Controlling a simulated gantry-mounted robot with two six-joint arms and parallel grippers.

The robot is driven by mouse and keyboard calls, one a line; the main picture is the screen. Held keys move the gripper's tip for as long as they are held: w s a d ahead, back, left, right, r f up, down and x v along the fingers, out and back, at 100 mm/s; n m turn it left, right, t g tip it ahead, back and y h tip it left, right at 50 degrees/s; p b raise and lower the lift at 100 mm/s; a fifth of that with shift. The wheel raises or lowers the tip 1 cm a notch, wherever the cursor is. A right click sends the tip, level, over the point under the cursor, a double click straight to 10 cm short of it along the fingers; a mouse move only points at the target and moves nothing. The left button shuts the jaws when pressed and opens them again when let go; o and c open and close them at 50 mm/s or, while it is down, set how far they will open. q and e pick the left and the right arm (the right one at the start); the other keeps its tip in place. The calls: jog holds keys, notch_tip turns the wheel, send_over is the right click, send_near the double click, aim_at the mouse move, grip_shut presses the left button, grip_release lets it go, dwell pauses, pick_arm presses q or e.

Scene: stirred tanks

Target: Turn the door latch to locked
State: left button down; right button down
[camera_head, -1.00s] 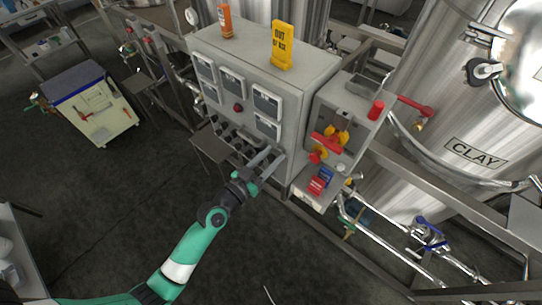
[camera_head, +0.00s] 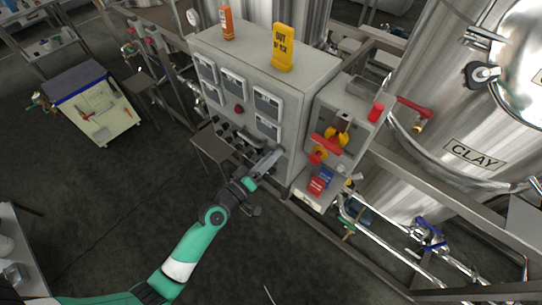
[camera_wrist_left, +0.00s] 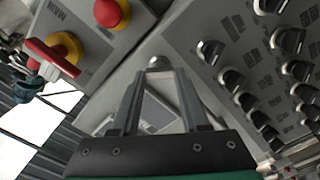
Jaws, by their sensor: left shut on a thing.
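The door latch (camera_wrist_left: 158,62) is a small rounded grey metal piece on the grey cabinet (camera_head: 315,68). In the left wrist view it shows just beyond my fingertips. My left gripper (camera_head: 277,156) is at the lower right part of the cabinet's front, beside the rows of black knobs. In the left wrist view my left gripper (camera_wrist_left: 158,76) has its two fingers converging on the latch, shut on it. In the head view the gripper hides the latch, and I cannot read its lock position. My right gripper is not in view.
Black knobs (camera_wrist_left: 232,79) lie close right of the fingers. A red and yellow MAIN switch (camera_wrist_left: 52,58) and a red stop button (camera_wrist_left: 108,13) are on the left.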

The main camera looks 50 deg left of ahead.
pick_arm(q)
jog(key=shift+n+p, duration=0.45)
jog(key=shift+n, duration=3.35)
jog(key=shift+f, duration=0.1)
jog(key=shift+c, duration=2)
grip_release()
